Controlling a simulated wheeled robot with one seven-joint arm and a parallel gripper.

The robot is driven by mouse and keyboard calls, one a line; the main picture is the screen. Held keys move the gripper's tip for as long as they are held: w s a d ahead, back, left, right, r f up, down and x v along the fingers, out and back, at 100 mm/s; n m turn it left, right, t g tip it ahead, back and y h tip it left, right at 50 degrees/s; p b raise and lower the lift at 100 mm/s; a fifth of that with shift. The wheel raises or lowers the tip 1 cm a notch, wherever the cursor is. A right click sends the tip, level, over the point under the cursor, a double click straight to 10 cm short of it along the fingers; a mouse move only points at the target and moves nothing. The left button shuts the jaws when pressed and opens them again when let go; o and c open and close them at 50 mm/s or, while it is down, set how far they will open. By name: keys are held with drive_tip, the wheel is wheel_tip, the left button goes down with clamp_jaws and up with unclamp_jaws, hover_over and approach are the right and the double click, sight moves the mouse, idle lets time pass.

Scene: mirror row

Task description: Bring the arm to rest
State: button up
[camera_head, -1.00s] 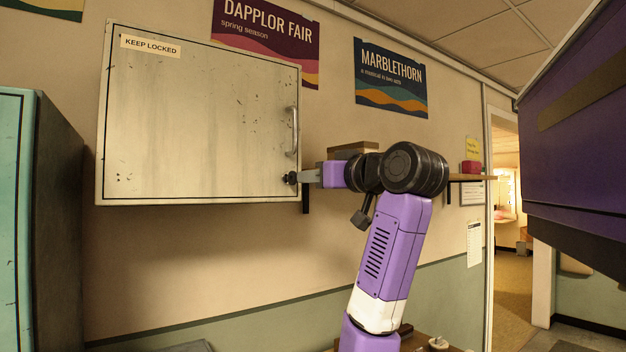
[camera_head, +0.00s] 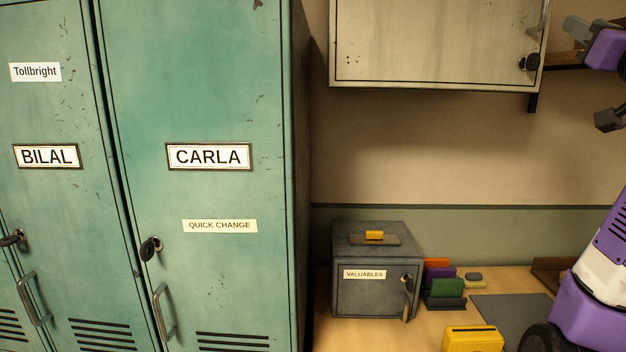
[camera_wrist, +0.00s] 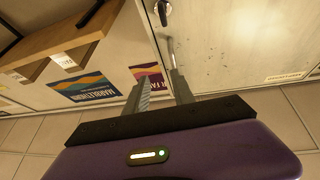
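My gripper (camera_head: 576,40) is at the top right in the head view, just right of the cream wall cabinet (camera_head: 430,45) and apart from it. In the wrist view my gripper's two fingers (camera_wrist: 160,92) stand apart with nothing between them. The cabinet's lock with a dark key (camera_head: 528,62) sits at its lower right corner, left of my fingers. The lock also shows at the top of the wrist view (camera_wrist: 163,12), with the door handle (camera_wrist: 171,50) beyond the fingertips. The cabinet door looks shut. Much of my arm is outside the head view.
Green lockers (camera_head: 210,110) fill the left, with keys in their locks. A grey valuables box (camera_head: 375,285) stands on the wooden counter (camera_head: 420,330) beside small coloured items and a yellow object (camera_head: 472,338). A wooden shelf (camera_wrist: 65,38) lies close to my gripper.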

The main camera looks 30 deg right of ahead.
drive_tip(key=w+a+f, duration=0.3)
drive_tip(key=f, duration=0.6)
drive_tip(key=w+a+f, duration=0.3)
drive_tip(key=f, duration=0.7)
drive_tip(key=s+a+f+n+t+y, duration=0.2)
drive_tip(key=a+f+t+y, duration=0.15)
drive_tip(key=a+f, duration=1.25)
drive_tip(key=s+a+f+n+g+y, duration=0.1)
drive_tip(key=s+a+f+n+y, duration=0.2)
drive_tip(key=a+f, duration=0.35)
drive_tip(key=s+a+f+y, duration=0.3)
drive_tip(key=s+a+f, duration=0.25)
drive_tip(key=f, duration=0.25)
drive_tip(key=s+a+f+n+g+y, duration=0.1)
drive_tip(key=s+a+f+g+y, duration=0.1)
drive_tip(key=s+a+f, duration=0.3)
drive_tip(key=s+a+f+n+g+y, duration=0.2)
drive_tip(key=s+a+f, duration=0.3)
drive_tip(key=s, duration=0.7)
drive_tip(key=shift+s+f+n+g+y, duration=0.3)
drive_tip(key=shift+f+g+y, duration=0.35)
drive_tip(key=shift+f, duration=0.05)
